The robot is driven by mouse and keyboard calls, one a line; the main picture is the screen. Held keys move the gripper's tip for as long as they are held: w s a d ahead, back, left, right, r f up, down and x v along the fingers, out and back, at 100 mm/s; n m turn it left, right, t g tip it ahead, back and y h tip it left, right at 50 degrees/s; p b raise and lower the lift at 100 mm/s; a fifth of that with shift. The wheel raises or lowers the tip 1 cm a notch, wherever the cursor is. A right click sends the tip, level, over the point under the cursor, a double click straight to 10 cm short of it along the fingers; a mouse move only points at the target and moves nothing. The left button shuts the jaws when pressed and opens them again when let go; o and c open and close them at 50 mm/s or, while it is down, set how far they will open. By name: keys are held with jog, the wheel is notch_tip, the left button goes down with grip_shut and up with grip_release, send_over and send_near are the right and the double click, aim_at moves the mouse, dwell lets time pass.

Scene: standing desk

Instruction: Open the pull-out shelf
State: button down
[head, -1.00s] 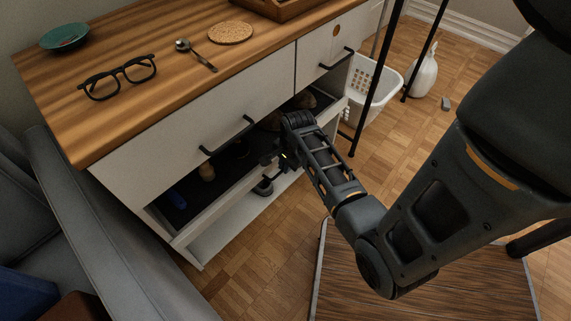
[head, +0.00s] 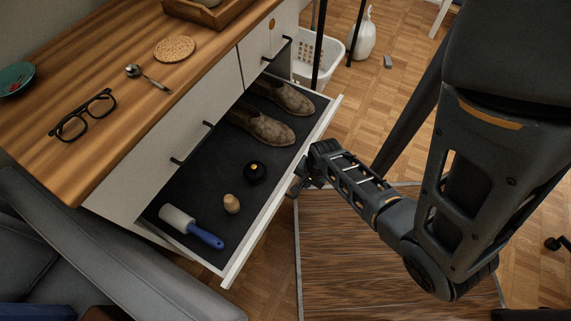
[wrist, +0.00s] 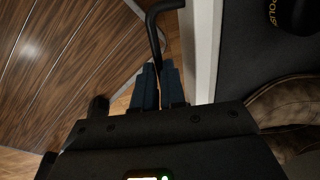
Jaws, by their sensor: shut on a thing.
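The pull-out shelf (head: 262,222) stands far out from under the desk, its dark lining (head: 200,185) exposed. My gripper (head: 298,186) is at the outer side of its white front edge, near the middle. In the wrist view the two fingers (wrist: 158,82) are closed around the end of the black bar handle (wrist: 155,38), beside the white shelf front (wrist: 200,60). In the head view the handle is mostly hidden by my gripper.
On the shelf lie brown shoes (head: 262,128), a black tin (head: 254,172), a small wooden item (head: 231,204) and a blue-handled roller (head: 205,234). A grey sofa (head: 80,255) is at left. A white basket (head: 312,60) stands behind.

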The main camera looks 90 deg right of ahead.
jog(key=s+a+p, duration=0.1)
jog(key=s+a, duration=0.3)
jog(key=s, duration=0.2)
jog(key=shift+s, duration=0.1)
jog(key=c, duration=1.2)
grip_release()
jog(key=shift+d, duration=0.1)
notch_tip(320, 180, up, 8)
jog(key=s+p, duration=0.1)
jog(key=p, duration=0.1)
jog(key=shift+a+f+p, duration=0.2)
jog(key=shift+a+p, duration=0.15)
jog(key=shift+a, duration=0.05)
jog(key=shift+s, duration=0.1)
jog(key=w+a+r+n+t+p, duration=0.1)
jog(key=w+a+r+n+t, duration=0.3)
jog(key=r+n, duration=0.4)
jog(key=w+a+r+n+t+p, duration=0.2)
jog(key=w+a+r+n+t, duration=0.2)
jog(key=r, duration=1.7)
jog(key=w+a+r+n+t+y+p, duration=0.1)
jog(key=w+a+r+n+t, duration=0.4)
jog(key=r+n, duration=0.7)
notch_tip(320, 180, up, 3)
jog(key=shift+w+a+r, duration=0.15)
jog(key=shift+w+a, duration=0.9)
jog(key=shift+w, duration=0.05)
